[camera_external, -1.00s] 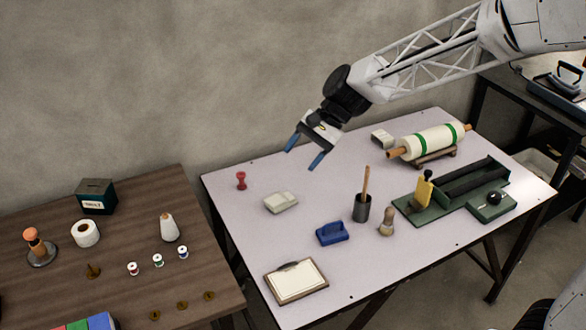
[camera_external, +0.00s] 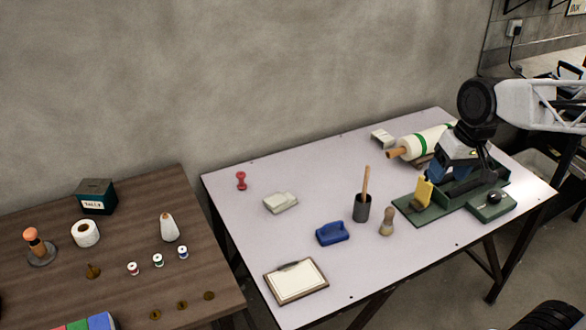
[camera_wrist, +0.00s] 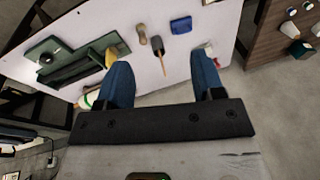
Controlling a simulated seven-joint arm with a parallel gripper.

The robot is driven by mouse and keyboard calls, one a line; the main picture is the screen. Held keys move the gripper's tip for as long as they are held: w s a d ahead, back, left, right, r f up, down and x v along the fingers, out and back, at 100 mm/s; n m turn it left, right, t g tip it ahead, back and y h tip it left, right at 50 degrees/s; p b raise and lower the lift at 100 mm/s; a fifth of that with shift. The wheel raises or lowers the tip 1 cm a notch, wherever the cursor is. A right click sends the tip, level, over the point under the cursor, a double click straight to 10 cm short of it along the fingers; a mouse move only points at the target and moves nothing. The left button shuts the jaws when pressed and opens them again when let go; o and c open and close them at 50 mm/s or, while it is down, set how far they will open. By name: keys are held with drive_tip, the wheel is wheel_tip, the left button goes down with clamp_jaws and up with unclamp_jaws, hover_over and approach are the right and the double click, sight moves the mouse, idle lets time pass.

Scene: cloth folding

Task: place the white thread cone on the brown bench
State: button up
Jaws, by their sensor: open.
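The white thread cone (camera_external: 169,228) stands upright on the brown bench (camera_external: 130,233) at the left, behind a row of small spools. My gripper (camera_external: 448,178) is at the right, over the green tool tray on the white table, far from the cone. In the wrist view its two blue fingers (camera_wrist: 160,88) are spread apart with nothing between them. The brown bench also shows at the top right of the wrist view (camera_wrist: 268,40). I cannot make out the cone for certain there.
The white table (camera_external: 240,215) holds a blue block (camera_external: 332,233), a dark cup with a stick (camera_external: 362,207), a brush (camera_external: 387,222), a clipboard (camera_external: 296,281) and a fabric roll (camera_external: 423,140). A paper roll (camera_external: 86,233) and a dark box (camera_external: 96,197) stand near the cone.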

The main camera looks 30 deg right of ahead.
drive_tip(key=s+d+n+h, duration=0.1)
drive_tip(key=s+d+h, duration=0.1)
drive_tip(key=s+d, duration=0.2)
drive_tip(key=shift+s+f+n+t, duration=0.3)
drive_tip(key=shift+s+f, duration=0.05)
drive_tip(key=shift+s, duration=0.55)
